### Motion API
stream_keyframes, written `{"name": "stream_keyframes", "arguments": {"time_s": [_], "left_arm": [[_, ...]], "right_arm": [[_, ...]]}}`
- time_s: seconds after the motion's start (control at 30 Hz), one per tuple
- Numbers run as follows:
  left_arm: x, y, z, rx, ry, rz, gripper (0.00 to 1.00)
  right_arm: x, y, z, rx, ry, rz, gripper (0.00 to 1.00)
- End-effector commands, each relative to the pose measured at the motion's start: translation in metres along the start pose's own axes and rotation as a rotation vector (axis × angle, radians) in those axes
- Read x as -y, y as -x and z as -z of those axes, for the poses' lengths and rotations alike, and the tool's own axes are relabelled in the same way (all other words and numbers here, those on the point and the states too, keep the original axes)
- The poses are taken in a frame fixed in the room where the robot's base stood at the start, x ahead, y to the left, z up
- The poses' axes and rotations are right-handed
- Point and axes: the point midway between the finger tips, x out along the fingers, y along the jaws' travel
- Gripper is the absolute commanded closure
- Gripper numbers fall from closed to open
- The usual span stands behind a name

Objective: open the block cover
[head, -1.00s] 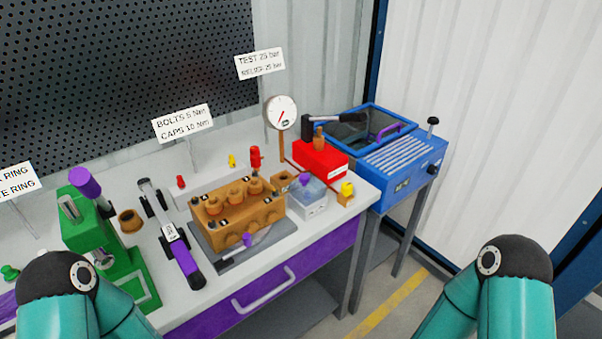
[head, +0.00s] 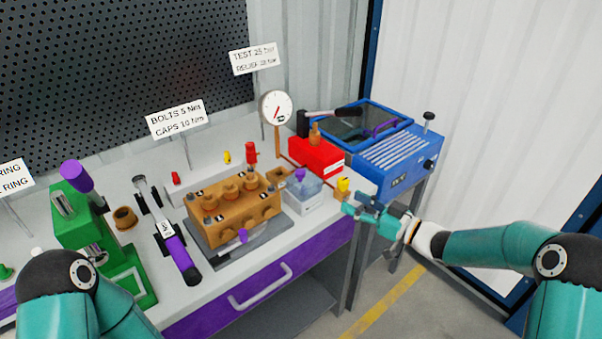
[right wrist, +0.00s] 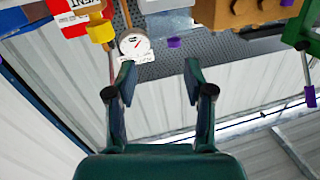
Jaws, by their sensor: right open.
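A small clear box (head: 304,196) with a purple knob (head: 300,175) on top stands on the bench, right of the brass pump block (head: 236,208). It looks closed; I take its lid as the block cover, though no label confirms this. My right gripper (head: 355,204) is open and empty, just off the bench's right front corner, right of the box and apart from it. In the right wrist view the purple knob (right wrist: 173,42) shows beyond the spread fingers (right wrist: 160,66), with the box (right wrist: 167,14) at the top edge. My left gripper is out of view.
A yellow knob (head: 343,185) stands close to my right gripper at the bench corner. Behind are a red box (head: 316,156), a gauge (head: 276,110) and a blue unit (head: 398,160) with a purple-handled lid. A torque wrench (head: 172,240) and green press (head: 90,235) are left.

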Motion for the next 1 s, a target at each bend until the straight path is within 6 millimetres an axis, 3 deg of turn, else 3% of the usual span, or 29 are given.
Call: {"name": "stream_keyframes", "arguments": {"time_s": [0.03,0.13,0.37,1.0], "left_arm": [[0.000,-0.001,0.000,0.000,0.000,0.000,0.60],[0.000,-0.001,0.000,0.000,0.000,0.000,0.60],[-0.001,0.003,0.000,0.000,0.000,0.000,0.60],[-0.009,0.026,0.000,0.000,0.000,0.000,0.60]], "right_arm": [[-0.001,0.003,0.013,-0.015,0.045,0.039,0.47],[0.003,0.006,0.027,-0.024,0.094,0.098,0.47],[0.009,-0.011,0.033,-0.024,0.113,0.127,0.47],[0.025,-0.136,0.035,-0.024,0.113,0.124,0.47]]}}
